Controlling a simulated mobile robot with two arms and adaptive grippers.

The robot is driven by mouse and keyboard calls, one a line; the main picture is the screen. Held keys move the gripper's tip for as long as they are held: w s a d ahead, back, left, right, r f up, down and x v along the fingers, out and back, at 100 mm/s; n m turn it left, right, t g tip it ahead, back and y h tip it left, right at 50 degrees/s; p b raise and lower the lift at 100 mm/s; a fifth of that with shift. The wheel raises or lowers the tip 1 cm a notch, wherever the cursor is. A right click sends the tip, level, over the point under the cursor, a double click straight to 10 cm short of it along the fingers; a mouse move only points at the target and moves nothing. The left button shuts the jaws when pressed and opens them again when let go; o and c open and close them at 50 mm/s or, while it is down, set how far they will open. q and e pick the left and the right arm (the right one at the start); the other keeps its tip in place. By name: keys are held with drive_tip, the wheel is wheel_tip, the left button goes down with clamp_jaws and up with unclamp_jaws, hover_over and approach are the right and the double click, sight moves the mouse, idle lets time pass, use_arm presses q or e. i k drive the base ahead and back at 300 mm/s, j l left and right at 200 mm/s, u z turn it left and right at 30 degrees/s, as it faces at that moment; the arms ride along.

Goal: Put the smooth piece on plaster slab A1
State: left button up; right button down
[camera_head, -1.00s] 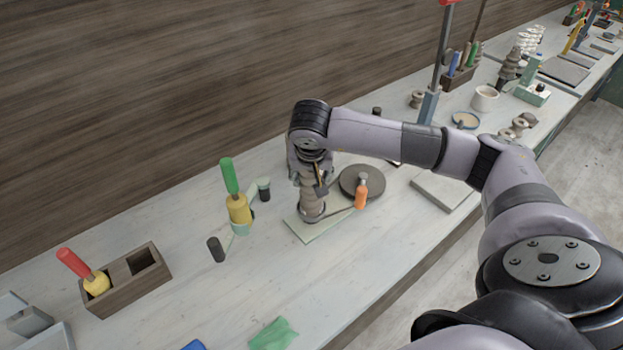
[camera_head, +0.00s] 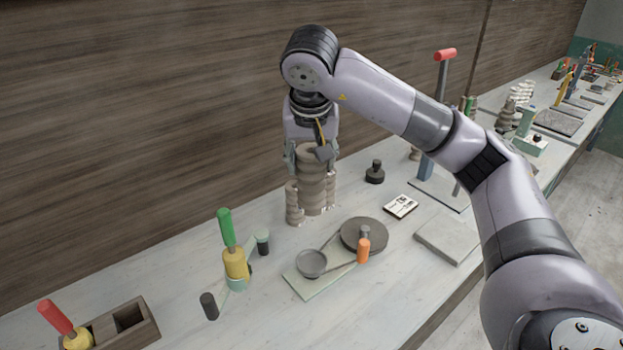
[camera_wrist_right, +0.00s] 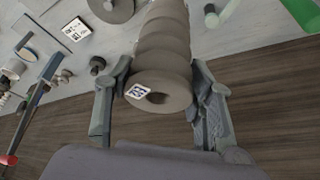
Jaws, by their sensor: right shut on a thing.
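My right gripper (camera_head: 311,160) points down near the back wall and is shut on a tall ridged grey-brown clay piece (camera_head: 313,188). In the right wrist view the held piece (camera_wrist_right: 163,45) lies between the two fingers, with a hole and a small marked tag at its near end. Shorter ridged columns stand close on both sides, left (camera_head: 293,205) and right (camera_head: 331,188). I cannot tell whether the held piece touches the bench. A flat pale grey slab (camera_head: 448,240) lies bare at the right; no A1 mark is legible. My left gripper is not in view.
A marked card (camera_head: 400,206) and black knob (camera_head: 375,172) are right of the columns. Green-handled tool (camera_head: 226,228) stands left.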

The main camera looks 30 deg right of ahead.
sight(450, 235)
drive_tip(key=k+l, duration=0.1)
drive_tip(key=l, duration=0.4)
drive_tip(key=k+l, duration=0.1)
drive_tip(key=l, duration=0.4)
drive_tip(key=k+l, duration=0.1)
drive_tip(key=l, duration=0.4)
drive_tip(key=k+l, duration=0.15)
drive_tip(key=l, duration=0.35)
